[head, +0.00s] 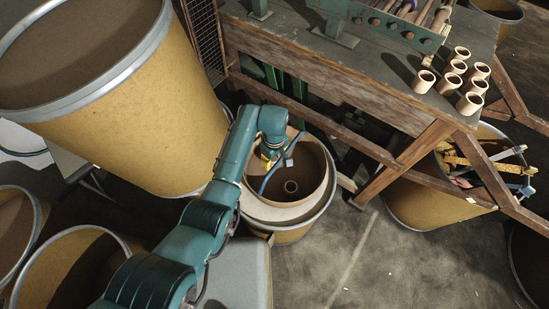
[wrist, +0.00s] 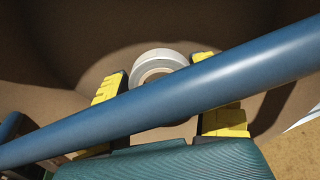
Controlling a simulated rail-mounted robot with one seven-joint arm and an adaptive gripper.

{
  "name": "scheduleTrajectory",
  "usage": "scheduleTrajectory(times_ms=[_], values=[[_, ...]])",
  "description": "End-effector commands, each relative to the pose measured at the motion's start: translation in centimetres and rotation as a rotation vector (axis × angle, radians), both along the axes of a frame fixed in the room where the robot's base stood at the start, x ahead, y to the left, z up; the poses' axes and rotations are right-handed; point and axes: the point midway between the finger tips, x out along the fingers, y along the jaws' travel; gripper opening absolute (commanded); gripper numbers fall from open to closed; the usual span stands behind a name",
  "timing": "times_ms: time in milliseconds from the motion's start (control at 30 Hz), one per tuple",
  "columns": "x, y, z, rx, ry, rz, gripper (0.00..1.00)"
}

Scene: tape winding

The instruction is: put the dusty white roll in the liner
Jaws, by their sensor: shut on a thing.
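My gripper (head: 269,160) reaches down inside the tan liner (head: 318,172) of a drum left of the workbench in the head view. In the wrist view, a pale grey-white roll (wrist: 160,57) shows between the yellow finger pads of my gripper (wrist: 158,72), which is shut on it. A blue tube (wrist: 230,70) crosses in front and hides part of the roll and pads.
A large tan drum (head: 130,120) stands close on the left. The wooden workbench (head: 330,75) is at the back right, with several tan rolls (head: 452,82) on its top. Floor in front right is clear.

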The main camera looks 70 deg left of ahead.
Motion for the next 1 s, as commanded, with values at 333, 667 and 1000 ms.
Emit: scheduleTrajectory(times_ms=[333,667,1000], values=[[-0.2,-0.5,-0.6,-0.012,0.009,-0.003,0.89],[-0.1,-0.4,2.9,-0.008,0.006,-0.003,0.89],[-0.2,-0.4,11.2,-0.009,0.007,-0.002,0.89]])
